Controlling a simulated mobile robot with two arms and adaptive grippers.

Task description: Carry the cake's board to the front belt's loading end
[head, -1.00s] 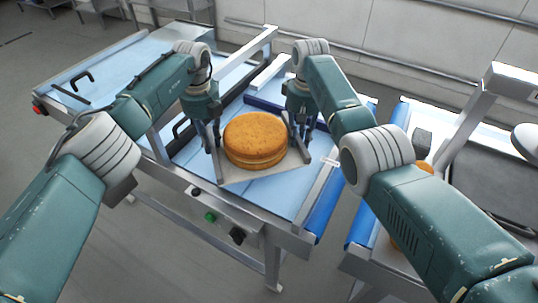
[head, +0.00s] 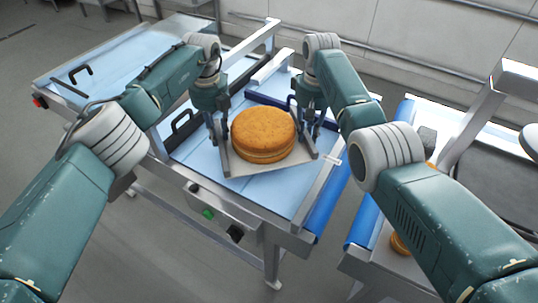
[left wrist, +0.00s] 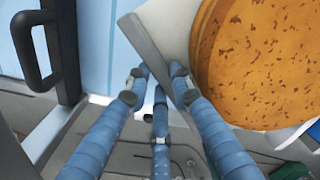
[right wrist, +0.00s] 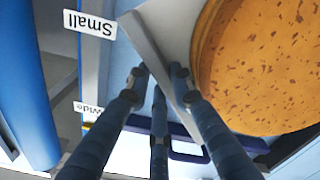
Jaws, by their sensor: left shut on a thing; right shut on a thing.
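The round orange-brown layered cake (head: 263,134) sits on its pale square board (head: 262,168), which has raised grey side edges. My left gripper (head: 220,143) is shut on the board's left edge, and my right gripper (head: 311,133) is shut on its right edge. The board is over the blue belt (head: 200,158); I cannot tell how far above it. In the left wrist view, the fingers hold the edge (left wrist: 150,45) beside the cake (left wrist: 262,65). In the right wrist view, the fingers hold the other edge (right wrist: 145,45) beside the cake (right wrist: 262,65).
A second belt machine (head: 365,225) stands at the right, with a smaller orange-brown cake (head: 399,244) partly behind my right arm. A control box with a green button (head: 208,214) is on the front side. Black handles (head: 181,121) stand at the left. Labels reading "Small" (right wrist: 90,24) and "Wide" (right wrist: 88,108) show in the right wrist view.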

